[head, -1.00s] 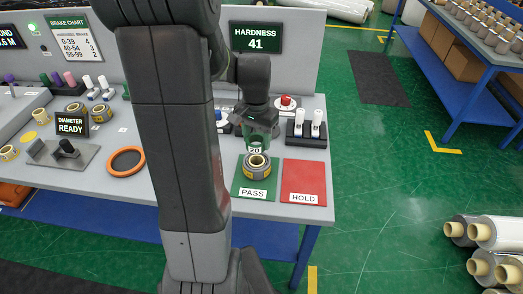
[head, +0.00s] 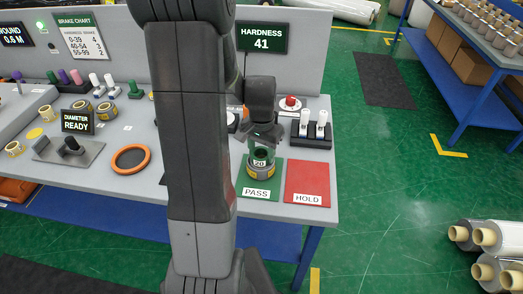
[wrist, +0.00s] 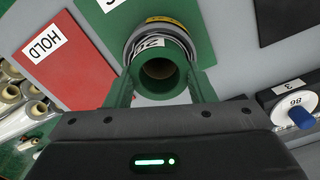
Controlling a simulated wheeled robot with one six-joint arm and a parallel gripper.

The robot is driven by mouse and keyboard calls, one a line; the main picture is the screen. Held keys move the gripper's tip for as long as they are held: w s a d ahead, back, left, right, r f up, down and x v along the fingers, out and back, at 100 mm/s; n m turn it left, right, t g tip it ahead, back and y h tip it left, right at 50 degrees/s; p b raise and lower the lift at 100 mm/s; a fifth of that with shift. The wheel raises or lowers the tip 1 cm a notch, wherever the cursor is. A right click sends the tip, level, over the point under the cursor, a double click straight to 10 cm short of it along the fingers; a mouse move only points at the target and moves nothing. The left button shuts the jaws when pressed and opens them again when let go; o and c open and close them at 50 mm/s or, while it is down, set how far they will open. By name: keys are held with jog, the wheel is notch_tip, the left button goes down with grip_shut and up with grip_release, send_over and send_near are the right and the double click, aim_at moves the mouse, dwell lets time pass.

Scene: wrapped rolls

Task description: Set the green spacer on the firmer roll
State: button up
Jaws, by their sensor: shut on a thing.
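My gripper (head: 262,145) is shut on the green spacer (wrist: 160,72), an open ring marked 20, which also shows in the head view (head: 260,156). The spacer is directly above a grey and yellow wrapped roll (head: 261,173) on the green PASS mat (head: 272,185). The roll shows behind the spacer in the wrist view (wrist: 150,22). The two look in contact or nearly so; I cannot tell whether the roll bears the spacer. Other yellow-edged rolls (head: 107,111) stand on the left of the table. The hardness display (head: 263,38) reads 41.
The red HOLD mat (head: 308,180) is empty to the right. Behind it is a black rack with white cylinders (head: 320,128) and a red button (head: 290,103). An orange ring (head: 131,159) and the diameter stand (head: 72,147) lie to the left. A brake chart (head: 83,38) hangs behind.

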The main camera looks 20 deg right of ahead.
jog(key=o, duration=0.9)
jog(key=shift+f, duration=0.1)
jog(key=shift+o, duration=0.2)
jog(key=shift+r+p, duration=0.45)
jog(key=shift+r, duration=0.05)
notch_tip(320, 180, up, 12)
